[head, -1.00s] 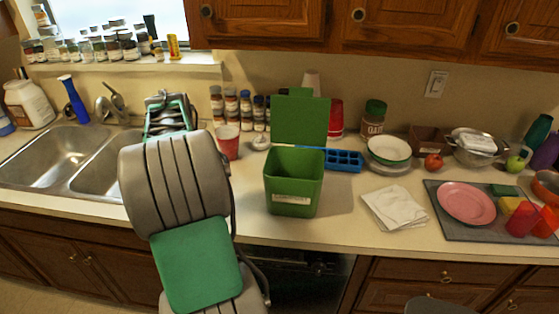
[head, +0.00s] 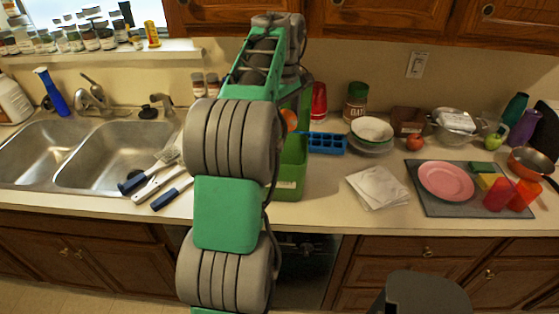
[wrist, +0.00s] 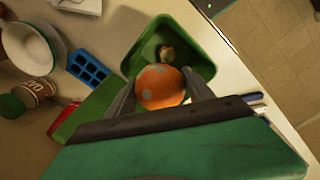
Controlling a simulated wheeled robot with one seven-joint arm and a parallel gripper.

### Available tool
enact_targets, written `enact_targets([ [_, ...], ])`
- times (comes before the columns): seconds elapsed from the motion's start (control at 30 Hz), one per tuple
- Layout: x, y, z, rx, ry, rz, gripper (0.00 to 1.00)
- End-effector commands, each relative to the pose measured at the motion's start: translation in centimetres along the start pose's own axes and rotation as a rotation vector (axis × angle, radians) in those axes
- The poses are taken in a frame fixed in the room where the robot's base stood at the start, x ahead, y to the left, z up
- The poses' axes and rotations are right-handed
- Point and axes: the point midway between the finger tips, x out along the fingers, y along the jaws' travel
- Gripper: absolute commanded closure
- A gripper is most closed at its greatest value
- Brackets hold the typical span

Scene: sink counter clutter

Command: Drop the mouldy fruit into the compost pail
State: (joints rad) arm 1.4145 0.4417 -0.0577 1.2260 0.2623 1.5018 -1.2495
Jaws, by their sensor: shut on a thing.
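The mouldy fruit is an orange (wrist: 162,90) with grey-green spots. My gripper (wrist: 160,79) is shut on it, with a finger on each side, above the open green compost pail (wrist: 197,37). Inside the pail, a small brown and pale scrap (wrist: 166,53) lies on the bottom. In the head view the pail (head: 292,175) stands on the counter, partly hidden behind my arm. A sliver of the orange (head: 290,119) shows beside my arm at the pail's opening. My gripper's fingers are hidden there.
A blue ice tray (head: 327,143) and stacked bowls (head: 372,130) stand right of the pail, with a white cloth (head: 378,187) in front. A red apple (head: 415,142) lies farther right. Blue-handled utensils (head: 160,180) lie left, near the sink (head: 100,160).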

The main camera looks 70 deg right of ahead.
Motion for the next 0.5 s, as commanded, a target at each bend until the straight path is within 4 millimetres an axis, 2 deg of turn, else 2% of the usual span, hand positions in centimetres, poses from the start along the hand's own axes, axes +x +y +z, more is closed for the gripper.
enact_targets([
  [0.03,1.6,-0.1,0.0,0.000,0.000,0.000,0.87],
  [0.13,2.7,-0.1,-0.1,-0.002,0.001,0.001,0.87],
  [0.47,2.9,-0.1,-0.1,-0.001,0.001,0.001,0.87],
  [0.5,2.9,-0.1,-0.1,-0.001,0.001,0.001,0.38],
])
